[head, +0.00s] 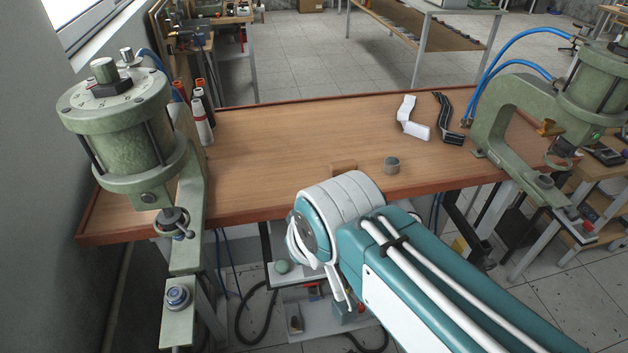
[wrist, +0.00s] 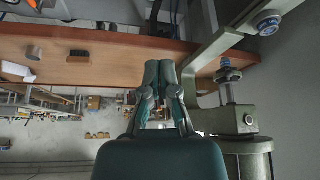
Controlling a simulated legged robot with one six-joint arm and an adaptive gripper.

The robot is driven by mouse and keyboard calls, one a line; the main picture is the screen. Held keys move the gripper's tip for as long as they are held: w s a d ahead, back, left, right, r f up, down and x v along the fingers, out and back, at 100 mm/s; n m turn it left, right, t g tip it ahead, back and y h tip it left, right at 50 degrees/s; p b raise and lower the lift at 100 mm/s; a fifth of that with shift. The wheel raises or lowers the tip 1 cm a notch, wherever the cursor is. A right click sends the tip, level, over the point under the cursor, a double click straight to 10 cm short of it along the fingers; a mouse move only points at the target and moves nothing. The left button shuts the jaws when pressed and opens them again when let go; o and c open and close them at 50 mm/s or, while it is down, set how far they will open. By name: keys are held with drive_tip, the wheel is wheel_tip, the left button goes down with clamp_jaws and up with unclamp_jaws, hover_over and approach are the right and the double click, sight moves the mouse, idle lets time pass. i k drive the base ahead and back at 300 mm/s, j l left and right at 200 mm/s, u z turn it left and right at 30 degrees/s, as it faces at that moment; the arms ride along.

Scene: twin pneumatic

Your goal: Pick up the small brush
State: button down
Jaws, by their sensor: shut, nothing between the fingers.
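The small brush (head: 343,167) is a low wooden-brown block near the front edge of the workbench, partly hidden behind my arm in the head view. In the wrist view the brush (wrist: 79,54) lies left of my fingers, showing dark bristles. My gripper (wrist: 160,64) is shut and empty, its fingertips close together. It is apart from the brush, with a clear gap between them in the wrist view. In the head view my arm's wrist joint stands in front of the bench edge, and the fingertips are not clearly visible.
A grey cup (head: 391,165) stands just right of the brush. A white angular object (head: 412,119) and a black strip (head: 447,118) lie further back. Green pneumatic presses stand at the left (head: 125,140) and right (head: 510,120) ends. Bottles (head: 203,118) stand by the left press. The bench's middle is clear.

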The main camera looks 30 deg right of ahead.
sight(336, 167)
drive_tip(key=i+l+z, duration=0.1)
drive_tip(key=z, duration=0.4)
drive_tip(key=i+z, duration=0.25)
drive_tip(key=z, duration=0.2)
